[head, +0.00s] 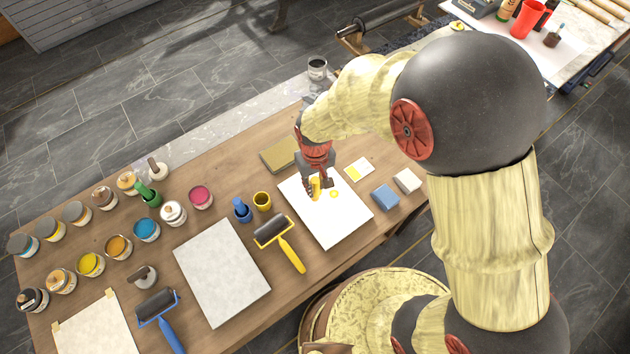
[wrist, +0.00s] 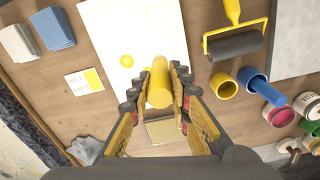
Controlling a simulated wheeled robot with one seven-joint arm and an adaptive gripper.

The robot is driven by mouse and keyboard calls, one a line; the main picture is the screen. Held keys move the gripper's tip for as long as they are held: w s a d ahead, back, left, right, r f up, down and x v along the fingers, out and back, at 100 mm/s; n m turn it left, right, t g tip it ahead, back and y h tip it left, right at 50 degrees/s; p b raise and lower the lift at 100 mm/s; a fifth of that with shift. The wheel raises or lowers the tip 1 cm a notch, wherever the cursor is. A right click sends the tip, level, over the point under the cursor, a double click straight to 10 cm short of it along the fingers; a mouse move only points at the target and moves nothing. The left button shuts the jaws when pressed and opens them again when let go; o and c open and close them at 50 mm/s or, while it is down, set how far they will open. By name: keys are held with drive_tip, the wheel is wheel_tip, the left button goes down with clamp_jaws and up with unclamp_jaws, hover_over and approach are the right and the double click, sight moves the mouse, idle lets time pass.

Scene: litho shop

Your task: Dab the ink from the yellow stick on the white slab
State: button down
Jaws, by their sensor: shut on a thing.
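The white slab (head: 335,226) lies on the wooden table under my gripper (head: 318,190); it also shows in the wrist view (wrist: 100,20). My gripper is shut on the yellow stick (wrist: 159,85), with a finger on each side of it. In the head view the stick (head: 316,187) is partly hidden by the fingers. Its lower end is over the slab; I cannot tell whether it touches. A round yellow ink spot (head: 334,194) is on the slab beside the stick, and it shows in the wrist view (wrist: 126,61).
A yellow-handled roller (head: 280,240), a yellow cup (head: 262,201) and a blue cup (head: 242,211) stand left of the slab. A pale grey slab (head: 222,272) lies farther left. Several ink tins stand far left.

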sight(315, 194)
drive_tip(key=shift+f+b, duration=2.3)
drive_tip(key=shift+f, duration=0.7)
drive_tip(key=shift+s+f, duration=0.1)
drive_tip(key=shift+f, duration=0.45)
drive_tip(key=shift+r, duration=0.15)
drive_tip(key=shift+r+p, duration=2.5)
drive_tip(key=shift+r, duration=0.9)
